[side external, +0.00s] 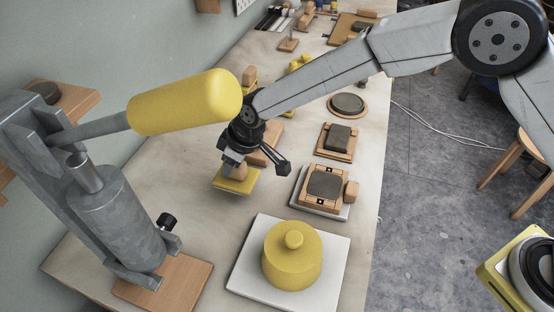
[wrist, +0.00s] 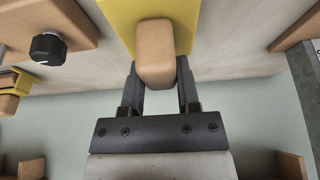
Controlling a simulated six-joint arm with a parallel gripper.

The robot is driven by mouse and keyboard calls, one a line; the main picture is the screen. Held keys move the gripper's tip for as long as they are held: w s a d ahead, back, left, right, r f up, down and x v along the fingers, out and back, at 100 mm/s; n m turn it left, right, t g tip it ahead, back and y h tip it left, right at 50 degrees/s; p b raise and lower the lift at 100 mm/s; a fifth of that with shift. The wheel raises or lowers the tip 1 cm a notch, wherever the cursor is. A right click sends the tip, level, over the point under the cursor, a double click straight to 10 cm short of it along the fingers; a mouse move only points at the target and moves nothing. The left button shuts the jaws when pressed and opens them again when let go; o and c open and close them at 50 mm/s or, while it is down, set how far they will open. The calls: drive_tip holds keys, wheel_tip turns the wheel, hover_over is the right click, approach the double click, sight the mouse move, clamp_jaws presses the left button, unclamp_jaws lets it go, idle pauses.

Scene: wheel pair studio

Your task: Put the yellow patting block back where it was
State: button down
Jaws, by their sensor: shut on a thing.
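The yellow patting block (side external: 236,184) is a flat yellow plate with a wooden handle on top. My gripper (side external: 238,162) is shut on its handle, and the plate hangs below the jaws. It looks to be held above the table, though the exact gap is hard to tell. In the wrist view the fingers of my gripper (wrist: 157,80) lie on both sides of the wooden handle (wrist: 155,50), with the yellow plate (wrist: 179,18) beyond it. Part of the handle is hidden by the jaws in the side view.
A yellow lidded jar (side external: 291,262) stands on a white board (side external: 253,285) in front. A grey press with a yellow-gripped lever (side external: 185,101) stands at left. Wooden stands with dark clay pieces (side external: 325,184) line the right edge. Bare table (side external: 190,165) lies left of my gripper.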

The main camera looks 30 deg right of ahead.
drive_tip(key=shift+f, duration=1.3)
drive_tip(key=shift+f, duration=0.15)
drive_tip(key=shift+c, duration=1.6)
unclamp_jaws()
drive_tip(key=v, duration=1.2)
drive_tip(key=shift+d, duration=0.15)
